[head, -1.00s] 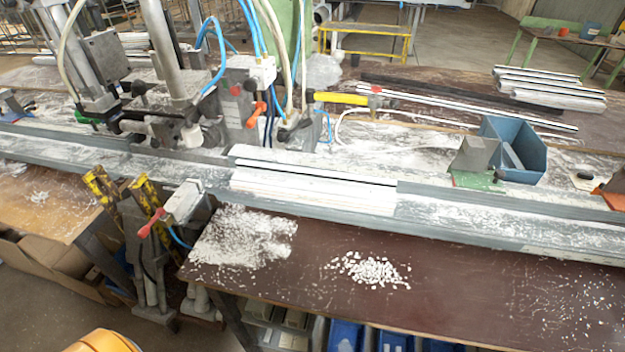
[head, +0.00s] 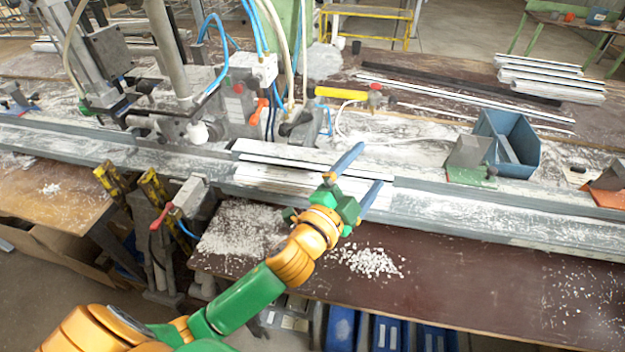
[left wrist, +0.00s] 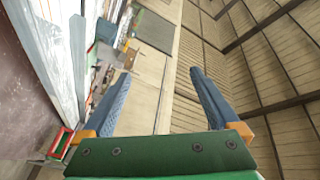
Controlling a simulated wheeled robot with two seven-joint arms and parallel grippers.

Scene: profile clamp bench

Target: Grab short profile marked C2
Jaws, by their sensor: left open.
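Short white profile pieces lie in the long grey rail in the head view, one strip at the back (head: 275,151) and one in front (head: 262,176). I cannot read a C2 mark on either. My left gripper (head: 370,165) is open and empty. Its blue fingers reach over the right end of the white pieces and hide part of them. I cannot tell whether they touch. In the left wrist view the open fingers (left wrist: 157,80) have nothing between them, and long pale profiles (left wrist: 62,50) run along the left side. My right gripper is not in view.
A clamp machine (head: 225,110) with hoses stands behind the rail on the left. A blue bin (head: 520,150) and a grey block (head: 468,152) stand on the right. Longer profiles (head: 550,78) lie at the back right. The brown front bench (head: 470,280) is mostly clear, with white chips.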

